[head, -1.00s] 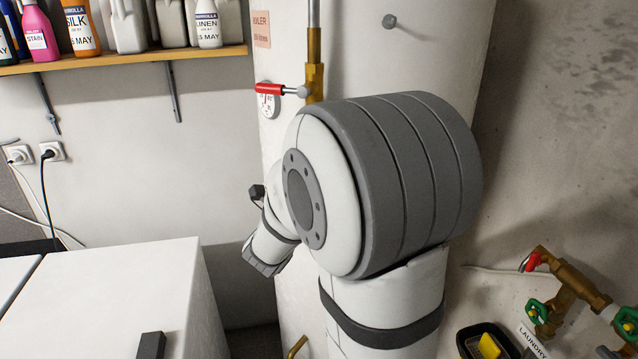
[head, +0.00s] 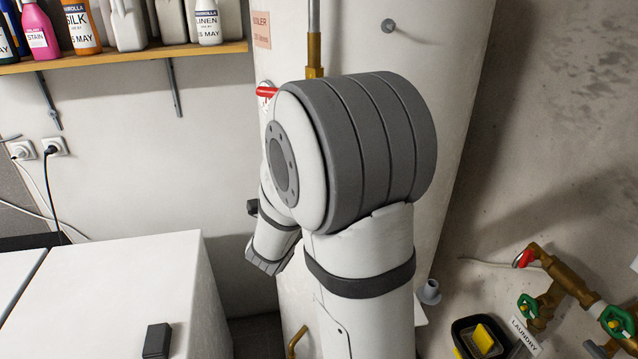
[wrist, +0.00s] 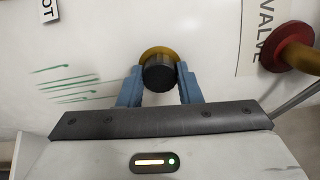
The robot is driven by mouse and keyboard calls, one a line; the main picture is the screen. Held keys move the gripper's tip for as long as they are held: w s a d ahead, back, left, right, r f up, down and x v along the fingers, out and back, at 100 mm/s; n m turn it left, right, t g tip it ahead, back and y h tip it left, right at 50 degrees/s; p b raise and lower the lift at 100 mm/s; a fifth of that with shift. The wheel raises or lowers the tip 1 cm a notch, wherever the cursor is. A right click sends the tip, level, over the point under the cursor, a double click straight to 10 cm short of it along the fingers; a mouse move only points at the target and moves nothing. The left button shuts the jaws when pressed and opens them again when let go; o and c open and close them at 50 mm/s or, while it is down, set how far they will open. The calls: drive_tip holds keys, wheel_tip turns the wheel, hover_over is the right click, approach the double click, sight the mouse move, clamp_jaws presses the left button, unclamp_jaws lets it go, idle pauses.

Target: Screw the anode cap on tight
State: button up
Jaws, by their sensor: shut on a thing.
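The anode cap (wrist: 158,74) is a dark, ridged round knob in the wrist view. It sits against a brass-coloured ring (wrist: 153,53) on the white boiler wall. My gripper (wrist: 161,78) has its two blue fingers on either side of the cap, shut on it. How far the cap is screwed in cannot be told. In the head view the white boiler (head: 455,80) stands behind my arm; my gripper's fingers and the cap are hidden there.
A red round valve part (wrist: 292,57) stands close right of the cap. A red-handled valve (head: 267,92) and brass pipe (head: 314,55) are beside my arm. A white appliance (head: 130,290) stands left; brass taps (head: 560,290) are at right.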

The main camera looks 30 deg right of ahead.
drive_tip(key=shift+r+n, duration=0.15)
drive_tip(key=shift+n, duration=0.15)
drive_tip(key=o, duration=0.8)
drive_tip(key=shift+w+d, duration=0.15)
drive_tip(key=o, duration=0.3)
drive_tip(key=b+v, duration=0.2)
drive_tip(key=v, duration=0.6)
